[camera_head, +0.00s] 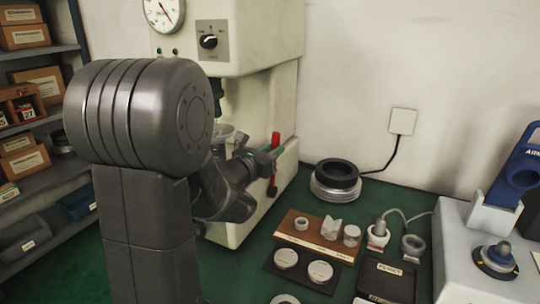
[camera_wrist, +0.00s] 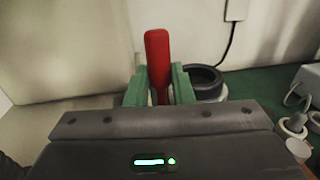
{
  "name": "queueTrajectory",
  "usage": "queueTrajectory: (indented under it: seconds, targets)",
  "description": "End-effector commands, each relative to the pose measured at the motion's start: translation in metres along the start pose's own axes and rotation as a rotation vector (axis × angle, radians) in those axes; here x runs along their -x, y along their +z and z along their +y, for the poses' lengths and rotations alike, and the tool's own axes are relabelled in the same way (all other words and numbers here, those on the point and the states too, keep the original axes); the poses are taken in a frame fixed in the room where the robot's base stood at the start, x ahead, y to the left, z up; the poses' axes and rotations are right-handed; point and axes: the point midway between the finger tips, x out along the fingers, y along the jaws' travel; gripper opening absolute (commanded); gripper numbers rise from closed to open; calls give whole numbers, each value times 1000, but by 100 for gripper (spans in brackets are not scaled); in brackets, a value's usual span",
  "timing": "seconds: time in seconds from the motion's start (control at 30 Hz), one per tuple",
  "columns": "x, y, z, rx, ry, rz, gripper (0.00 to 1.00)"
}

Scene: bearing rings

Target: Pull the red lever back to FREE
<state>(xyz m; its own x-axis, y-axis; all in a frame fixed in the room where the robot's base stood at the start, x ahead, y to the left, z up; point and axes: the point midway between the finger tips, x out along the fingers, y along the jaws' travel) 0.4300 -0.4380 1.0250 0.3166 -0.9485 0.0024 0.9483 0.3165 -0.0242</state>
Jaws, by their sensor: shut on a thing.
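The red lever (camera_head: 275,143) stands upright at the right side of the cream press (camera_head: 284,150). In the wrist view the red lever (camera_wrist: 158,62) rises between the two green fingers of my gripper (camera_wrist: 161,85). My gripper (camera_head: 271,156) is shut on the lever, with its red top sticking out above the fingers. The lever's lower part is hidden in the wrist view by the gripper body. Any FREE marking is not legible in either view.
A dark ring on a metal base (camera_head: 336,180) sits right of the press. A blue arbor tool (camera_head: 518,165) is at far right. Shelves (camera_head: 45,187) stand left.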

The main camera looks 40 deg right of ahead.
Motion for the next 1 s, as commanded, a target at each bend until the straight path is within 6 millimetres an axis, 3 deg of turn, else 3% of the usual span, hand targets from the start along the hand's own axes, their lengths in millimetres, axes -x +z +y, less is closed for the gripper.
queueTrajectory:
  seconds: [0.27, 0.3, 0.67, 0.87, 1.0]
  targets:
    - [0, 2, 0, 1, 1, -3, 0]
    - [0, 2, 0, 1, 1, -3, 29]
    - [4, 0, 0, 1, 1, 0, 30]
    - [33, 0, 1, 1, 4, 0, 30]
    - [67, 0, 2, 0, 6, 0, 30]
